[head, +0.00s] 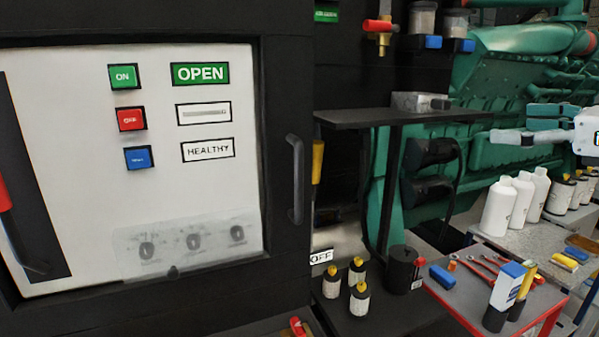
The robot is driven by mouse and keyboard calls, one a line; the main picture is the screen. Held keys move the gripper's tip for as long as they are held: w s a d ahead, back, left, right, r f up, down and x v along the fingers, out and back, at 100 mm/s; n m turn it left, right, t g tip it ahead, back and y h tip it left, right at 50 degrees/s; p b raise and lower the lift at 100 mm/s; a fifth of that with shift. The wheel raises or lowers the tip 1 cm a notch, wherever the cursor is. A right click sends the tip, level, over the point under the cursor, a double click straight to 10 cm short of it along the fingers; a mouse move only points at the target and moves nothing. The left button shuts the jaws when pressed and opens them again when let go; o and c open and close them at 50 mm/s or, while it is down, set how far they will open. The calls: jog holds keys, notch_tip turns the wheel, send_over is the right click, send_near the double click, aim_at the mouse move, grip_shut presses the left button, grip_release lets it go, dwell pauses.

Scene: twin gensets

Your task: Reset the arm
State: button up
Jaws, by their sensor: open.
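My gripper (514,124) enters from the right edge, with its fingers pointing left. Its fingers are apart and nothing shows between them. It hangs in front of the green engine (485,85), above several white bottles (498,207). I cannot tell how far it is from the engine. Only the gripper and its pale wrist part show; the rest of my arm is out of view.
A control panel (70,110) in a black cabinet with a handle (295,180) fills the left. A dark shelf (350,119) juts out mid-picture. Below stand small yellow-capped bottles (331,284), a black canister (399,272) and a red-edged tool table (460,310).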

jog(key=s+a+f+n+g, duration=0.4)
jog(key=a+f+n, duration=0.2)
jog(key=a, duration=0.3)
jog(key=s+a+f+n+g, duration=0.45)
jog(key=a+n, duration=0.25)
jog(key=a, duration=0.2)
jog(key=s+f+n+h+b, duration=0.1)
jog(key=s+f+n+h, duration=0.6)
jog(key=n, duration=0.8)
jog(key=shift+s+d+f+n, duration=0.15)
jog(key=shift+s+f+n, duration=0.25)
jog(key=shift+s+f, duration=0.6)
